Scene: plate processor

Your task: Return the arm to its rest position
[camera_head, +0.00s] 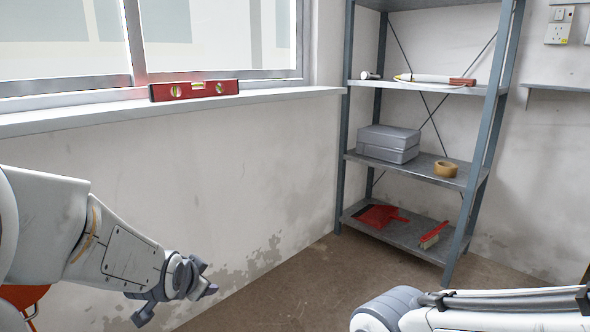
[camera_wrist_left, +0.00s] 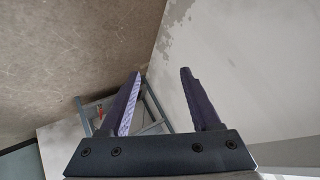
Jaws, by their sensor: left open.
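My left arm comes in from the left in the head view, with its gripper (camera_head: 180,300) low in front of the wall below the window. In the left wrist view the two fingers of the left gripper (camera_wrist_left: 163,98) stand apart with nothing between them. Floor, wall and part of a shelf frame show beyond them. My right arm shows at the lower right of the head view, reaching past the right edge. Its gripper is out of view.
A red spirit level (camera_head: 193,90) lies on the window sill (camera_head: 290,93). A grey metal shelf unit (camera_head: 474,150) holds a grey case (camera_head: 388,143), a tape roll (camera_head: 446,169), a red dustpan (camera_head: 378,216) and a brush (camera_head: 434,235). The brown floor (camera_head: 320,275) between the arms looks clear.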

